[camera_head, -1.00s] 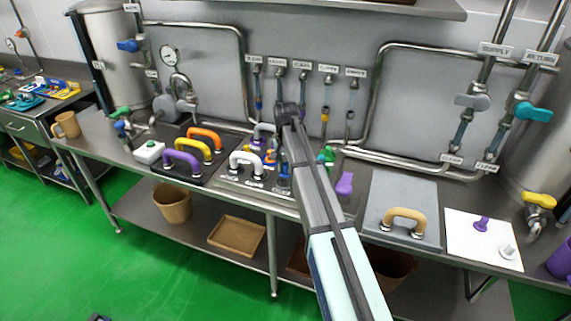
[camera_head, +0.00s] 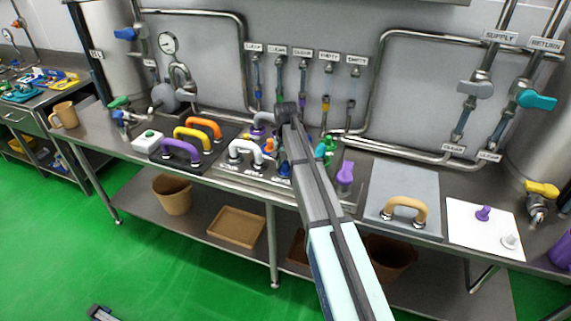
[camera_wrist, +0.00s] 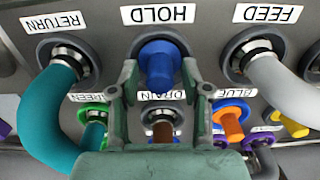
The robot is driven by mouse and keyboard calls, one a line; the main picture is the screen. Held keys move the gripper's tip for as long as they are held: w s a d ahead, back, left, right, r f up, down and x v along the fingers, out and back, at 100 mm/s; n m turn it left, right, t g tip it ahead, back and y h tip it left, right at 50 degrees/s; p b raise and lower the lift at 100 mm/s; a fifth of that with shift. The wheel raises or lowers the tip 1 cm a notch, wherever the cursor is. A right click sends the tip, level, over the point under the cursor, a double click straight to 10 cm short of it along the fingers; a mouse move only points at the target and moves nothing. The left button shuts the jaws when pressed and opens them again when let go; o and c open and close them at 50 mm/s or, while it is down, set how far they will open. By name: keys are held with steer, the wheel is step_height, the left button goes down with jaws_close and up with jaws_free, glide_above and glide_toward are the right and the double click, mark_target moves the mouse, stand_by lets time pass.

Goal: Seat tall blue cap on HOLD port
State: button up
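In the wrist view, the blue cap (camera_wrist: 159,62) stands at the port under the upside-down HOLD label (camera_wrist: 158,14). Its wide end lies within the dark port ring, and its narrower stem points toward my gripper. How deep it sits cannot be told. My gripper (camera_wrist: 160,75) has its two green-grey fingers apart, one on each side of the cap, with a visible gap between each finger and the stem. In the head view my arm hides the gripper's fingers and the HOLD port.
A teal hose (camera_wrist: 50,115) at RETURN and a pale hose (camera_wrist: 288,100) at FEED flank the HOLD port closely. A brown-stemmed plug (camera_wrist: 162,131) is at DRAIN, partly between my fingers. A tan-handled plate (camera_head: 405,190) and white mat (camera_head: 465,235) lie right on the bench.

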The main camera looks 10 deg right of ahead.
steer(key=shift+r, duration=0.1)
step_height(320, 180, up, 12)
stand_by(0.8)
